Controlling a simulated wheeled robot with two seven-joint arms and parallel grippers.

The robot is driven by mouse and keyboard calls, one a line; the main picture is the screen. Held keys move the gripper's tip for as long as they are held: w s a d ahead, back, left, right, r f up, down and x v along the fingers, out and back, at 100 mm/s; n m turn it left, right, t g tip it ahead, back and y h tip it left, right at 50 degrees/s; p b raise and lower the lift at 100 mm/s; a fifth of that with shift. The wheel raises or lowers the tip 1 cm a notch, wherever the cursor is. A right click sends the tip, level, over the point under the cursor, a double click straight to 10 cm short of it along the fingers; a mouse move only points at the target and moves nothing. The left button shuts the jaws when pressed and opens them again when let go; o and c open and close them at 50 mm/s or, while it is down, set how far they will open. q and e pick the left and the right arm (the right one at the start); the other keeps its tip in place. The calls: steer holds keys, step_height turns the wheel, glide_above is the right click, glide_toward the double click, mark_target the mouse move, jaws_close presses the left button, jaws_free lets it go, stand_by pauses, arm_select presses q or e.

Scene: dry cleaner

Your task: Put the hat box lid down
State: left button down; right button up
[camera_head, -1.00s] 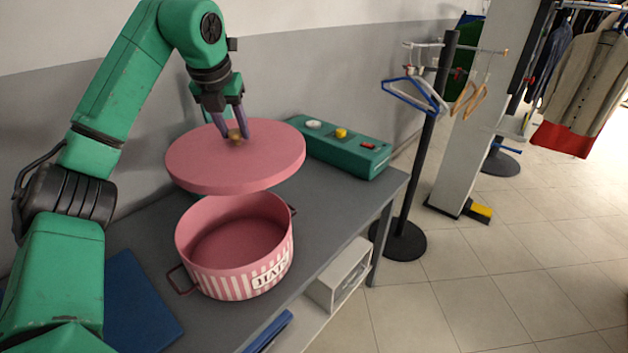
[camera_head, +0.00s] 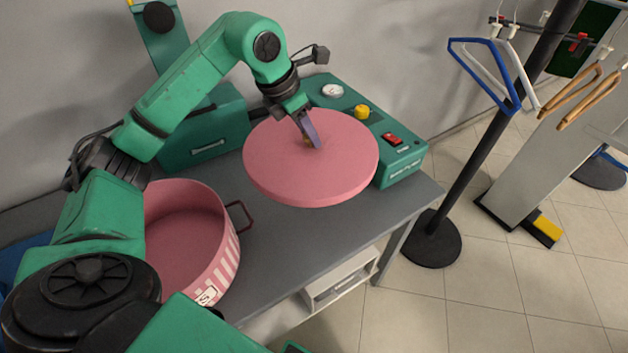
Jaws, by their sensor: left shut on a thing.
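The pink round hat box lid (camera_head: 300,175) is at the middle of the head view, right of the box and in front of the green control unit. My left gripper (camera_head: 311,140) is shut on the small knob at the lid's centre, which the fingers mostly hide. I cannot tell whether the lid touches the table. The pink striped hat box (camera_head: 222,262) stands open and uncovered on the grey table (camera_head: 284,267), partly hidden by my left arm. My right gripper is not in view.
The green control unit (camera_head: 402,162) with a gauge, yellow knob and red switch stands at the table's back. A white shelf box (camera_head: 345,280) sits below.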

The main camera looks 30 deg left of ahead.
mark_target(289, 154)
arm_select(q)
step_height(289, 154, down, 6)
steer(key=shift+s+a+r, duration=0.15)
steer(key=shift+r, duration=0.05)
steer(key=f, duration=0.6)
steer(key=f+p, duration=0.1)
steer(key=f, duration=0.3)
steer(key=shift+w, duration=0.25)
steer(key=shift+f, duration=0.1)
steer(key=shift+c, duration=2.3)
jaws_free()
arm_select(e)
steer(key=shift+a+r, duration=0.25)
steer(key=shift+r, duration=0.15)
arm_select(q)
steer(key=shift+r, duration=0.35)
steer(key=b+v, duration=0.2)
steer(key=v, duration=0.8)
steer(key=shift+s+r, duration=0.25)
steer(key=shift+r, duration=0.1)
steer(key=shift+s+a+r, duration=0.1)
steer(key=shift+s+r, duration=0.05)
steer(key=shift+r, duration=0.25)
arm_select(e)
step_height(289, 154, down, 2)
